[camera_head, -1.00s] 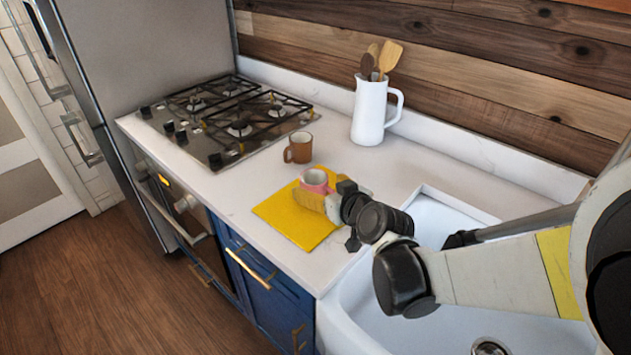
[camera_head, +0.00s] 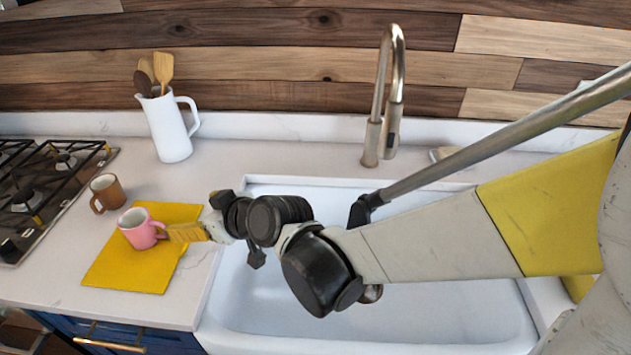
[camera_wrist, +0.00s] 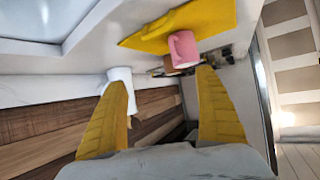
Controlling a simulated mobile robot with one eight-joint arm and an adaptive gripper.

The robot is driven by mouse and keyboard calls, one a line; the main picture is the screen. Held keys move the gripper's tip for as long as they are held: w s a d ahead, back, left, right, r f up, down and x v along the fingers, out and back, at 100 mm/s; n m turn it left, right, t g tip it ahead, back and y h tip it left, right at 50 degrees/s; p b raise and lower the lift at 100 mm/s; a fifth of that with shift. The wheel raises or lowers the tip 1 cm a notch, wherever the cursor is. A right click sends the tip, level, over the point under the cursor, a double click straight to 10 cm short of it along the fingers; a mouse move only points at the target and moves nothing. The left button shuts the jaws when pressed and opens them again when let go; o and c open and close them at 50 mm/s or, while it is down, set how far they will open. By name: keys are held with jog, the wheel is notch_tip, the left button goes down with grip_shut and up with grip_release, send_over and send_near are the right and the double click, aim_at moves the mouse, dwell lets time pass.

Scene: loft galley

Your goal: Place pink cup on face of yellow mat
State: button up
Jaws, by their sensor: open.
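The pink cup (camera_head: 140,229) stands upright on the yellow mat (camera_head: 122,272), toward its left side, on the counter left of the sink. My gripper (camera_head: 172,233) is beside the cup on its right, near the handle. In the wrist view the two yellow fingers (camera_wrist: 160,108) are spread wide with nothing between them. The pink cup (camera_wrist: 182,46) and yellow mat (camera_wrist: 218,18) lie beyond the fingertips there, with a clear gap. The head view does not show clearly whether a finger touches the cup.
A brown mug (camera_head: 107,192) stands just behind and left of the mat. A white pitcher with utensils (camera_head: 168,128) is at the back, and the stove (camera_head: 35,190) is at far left. The sink (camera_head: 390,320) lies under my arm, with a tall faucet (camera_head: 372,140) behind it.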

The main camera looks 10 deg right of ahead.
jog(key=s+d+m+h, duration=0.3)
jog(key=s+d, duration=0.1)
jog(key=d, duration=0.6)
jog(key=s+d+m+g+h, duration=0.1)
jog(key=s+d+m+h, duration=0.2)
jog(key=d, duration=0.8)
jog(key=s+d+m+h, duration=0.2)
jog(key=s+d+h, duration=0.1)
jog(key=s+d, duration=0.4)
jog(key=d+r, duration=0.1)
jog(key=d, duration=0.2)
jog(key=shift+d+m+g, duration=0.3)
jog(key=shift+d+m, duration=0.05)
jog(key=shift+m, duration=0.05)
